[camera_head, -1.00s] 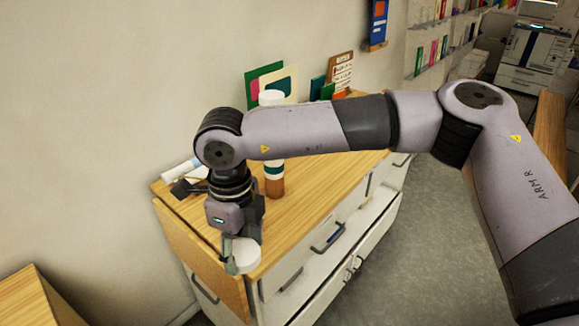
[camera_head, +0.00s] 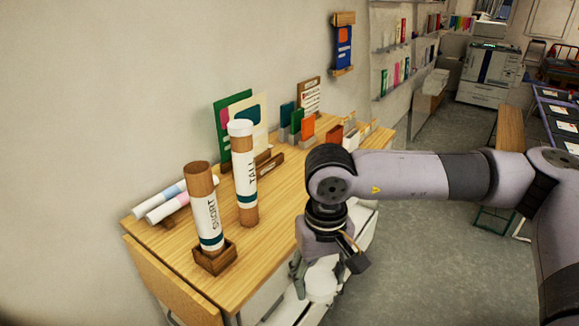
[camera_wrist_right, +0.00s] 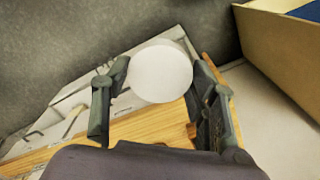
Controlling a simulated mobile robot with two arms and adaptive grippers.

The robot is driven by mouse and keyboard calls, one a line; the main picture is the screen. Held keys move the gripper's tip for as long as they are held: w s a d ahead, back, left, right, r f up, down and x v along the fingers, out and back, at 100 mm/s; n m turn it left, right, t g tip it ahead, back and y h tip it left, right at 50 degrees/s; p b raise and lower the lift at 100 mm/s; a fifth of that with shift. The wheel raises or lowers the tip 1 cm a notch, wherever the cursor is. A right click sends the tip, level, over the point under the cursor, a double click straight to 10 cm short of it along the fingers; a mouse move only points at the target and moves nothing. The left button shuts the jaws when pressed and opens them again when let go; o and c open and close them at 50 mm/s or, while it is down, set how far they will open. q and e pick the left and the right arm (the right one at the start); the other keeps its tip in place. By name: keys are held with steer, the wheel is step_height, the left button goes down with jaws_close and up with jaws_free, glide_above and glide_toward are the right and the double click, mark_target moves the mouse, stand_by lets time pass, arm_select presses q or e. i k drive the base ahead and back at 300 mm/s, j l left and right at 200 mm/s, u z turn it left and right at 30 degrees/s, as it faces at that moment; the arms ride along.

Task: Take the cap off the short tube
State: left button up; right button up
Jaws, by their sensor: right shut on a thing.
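The short tube (camera_head: 206,213), labelled SHORT, stands in a small wooden holder (camera_head: 214,262) near the front left of the wooden cabinet top. Its upper end is bare brown with no cap on it. My right gripper (camera_head: 318,278) is right of the tube, out past the cabinet's front edge. It is shut on a round white cap (camera_wrist_right: 161,72), which sits between both fingers in the wrist view. The cap also shows, partly covered by the fingers, in the head view (camera_head: 322,288). My left gripper is not in view.
The tall tube (camera_head: 242,178) stands just behind the short one, with a white cap on it. Rolled papers (camera_head: 172,202) lie at the left against the wall. Cards and small booklets (camera_head: 297,122) stand at the back. The cabinet top right of the tubes is mostly clear.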

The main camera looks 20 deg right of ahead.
mark_target(198, 175)
steer(key=i+l+u, duration=0.3)
steer(key=l, duration=0.3)
steer(key=i+l+u, duration=0.3)
steer(key=l, duration=0.4)
steer(key=i+l+u, duration=0.15)
steer(key=l, duration=0.2)
steer(key=i+l+u, duration=0.15)
steer(key=l, duration=0.25)
steer(key=i+l+u, duration=0.15)
steer(key=l, duration=0.25)
